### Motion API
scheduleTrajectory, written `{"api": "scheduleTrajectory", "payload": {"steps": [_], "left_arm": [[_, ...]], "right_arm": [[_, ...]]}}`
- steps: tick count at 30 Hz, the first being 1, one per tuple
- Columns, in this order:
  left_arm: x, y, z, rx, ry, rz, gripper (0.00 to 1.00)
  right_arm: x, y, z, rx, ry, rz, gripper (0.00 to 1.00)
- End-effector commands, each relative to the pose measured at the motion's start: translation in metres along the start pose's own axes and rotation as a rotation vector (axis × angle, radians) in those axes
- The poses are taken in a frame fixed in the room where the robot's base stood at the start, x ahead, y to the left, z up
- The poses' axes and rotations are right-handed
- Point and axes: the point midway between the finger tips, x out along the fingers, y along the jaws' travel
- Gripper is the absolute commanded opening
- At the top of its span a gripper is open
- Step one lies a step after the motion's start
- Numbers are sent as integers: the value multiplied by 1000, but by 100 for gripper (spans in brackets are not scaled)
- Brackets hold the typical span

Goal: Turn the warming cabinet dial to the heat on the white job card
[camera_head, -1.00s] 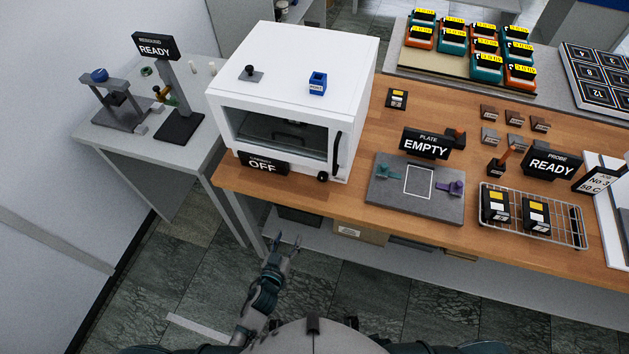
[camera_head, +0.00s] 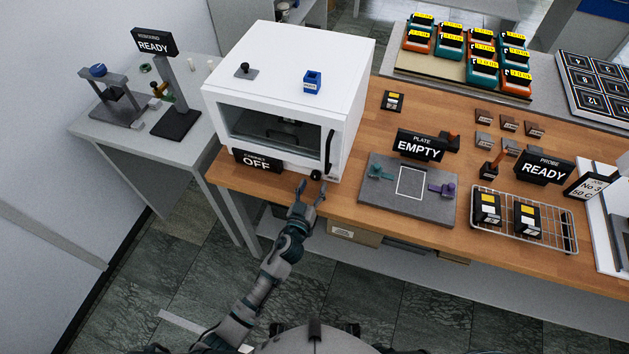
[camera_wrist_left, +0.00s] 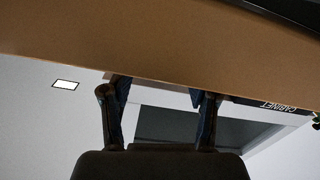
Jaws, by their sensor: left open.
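The white warming cabinet (camera_head: 280,85) stands on the wooden bench, its display (camera_head: 257,161) reading OFF. Its small black dial (camera_head: 316,175) is low on the front, at the right below the door handle. The job card (camera_head: 585,187) at the right reads "No 3" and "50 C". My left gripper (camera_head: 311,188) is open and empty just in front of the dial, at the bench's front edge; I cannot tell whether it touches the dial. In the left wrist view its two fingers (camera_wrist_left: 160,100) are apart, with part of the cabinet sign (camera_wrist_left: 278,106) beyond. My right gripper is not seen.
A grey plate fixture (camera_head: 380,200) marked EMPTY and a wire rack (camera_head: 520,240) with black-and-yellow blocks stand right of the cabinet. A side table (camera_head: 95,130) is at the left. The bench front edge (camera_head: 240,190) runs under my left forearm.

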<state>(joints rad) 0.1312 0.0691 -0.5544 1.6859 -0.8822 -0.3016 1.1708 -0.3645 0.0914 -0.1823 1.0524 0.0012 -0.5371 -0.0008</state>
Motion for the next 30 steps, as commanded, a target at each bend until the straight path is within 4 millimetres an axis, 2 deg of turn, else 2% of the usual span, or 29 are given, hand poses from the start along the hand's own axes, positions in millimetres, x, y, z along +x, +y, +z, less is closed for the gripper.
{"api": "scheduleTrajectory", "payload": {"steps": [3,6,15,16,23,30], "left_arm": [[15,-1,0,0,0,0,60],[21,-2,0,-2,1,0,60],[24,-2,0,-2,0,-1,60],[24,-2,0,-1,0,-1,57],[25,-2,0,0,0,-2,0],[25,-2,0,6,-1,0,0]], "right_arm": [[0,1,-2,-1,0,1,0],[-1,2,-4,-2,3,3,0],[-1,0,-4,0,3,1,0],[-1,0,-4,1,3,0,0],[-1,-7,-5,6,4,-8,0],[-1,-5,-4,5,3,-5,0]]}}
